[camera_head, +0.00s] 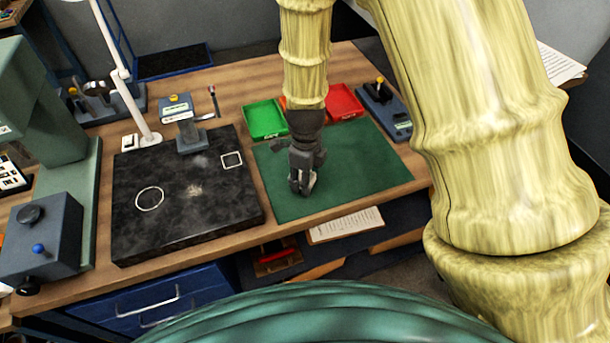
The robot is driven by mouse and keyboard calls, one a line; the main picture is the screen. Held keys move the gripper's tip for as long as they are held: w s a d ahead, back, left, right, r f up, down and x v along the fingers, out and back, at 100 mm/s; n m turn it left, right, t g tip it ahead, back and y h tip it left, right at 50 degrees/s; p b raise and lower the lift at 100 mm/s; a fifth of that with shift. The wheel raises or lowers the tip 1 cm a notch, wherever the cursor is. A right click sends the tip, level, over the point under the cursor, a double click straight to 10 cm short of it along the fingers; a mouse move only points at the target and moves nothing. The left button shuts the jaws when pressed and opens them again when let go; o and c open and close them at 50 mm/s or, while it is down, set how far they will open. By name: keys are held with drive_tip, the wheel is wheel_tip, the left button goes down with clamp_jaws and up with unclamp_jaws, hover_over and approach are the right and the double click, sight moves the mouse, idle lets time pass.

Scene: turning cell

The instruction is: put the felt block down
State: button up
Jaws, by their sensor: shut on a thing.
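My dark grey gripper (303,188) points down over the green mat (355,185), in its left part. It is shut on the felt block, of which only a small pale grey sliver (312,182) seems to show between the fingertips. The fingers hide the rest. I cannot tell whether the block touches the mat or hangs just above it.
Left of the mat is a black stone plate (180,222) with a white circle and square outline. Behind the mat stand a green tray (265,119) and a red tray (345,103). A dark fixture (385,112) stands at back right. The mat's right half is clear.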

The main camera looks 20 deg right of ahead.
drive_tip(key=shift+f, duration=0.15)
drive_tip(key=o, duration=1.1)
drive_tip(key=shift+o, duration=0.2)
wheel_tip(320, 180, up, 12)
drive_tip(key=b, duration=0.3)
idle(0.6)
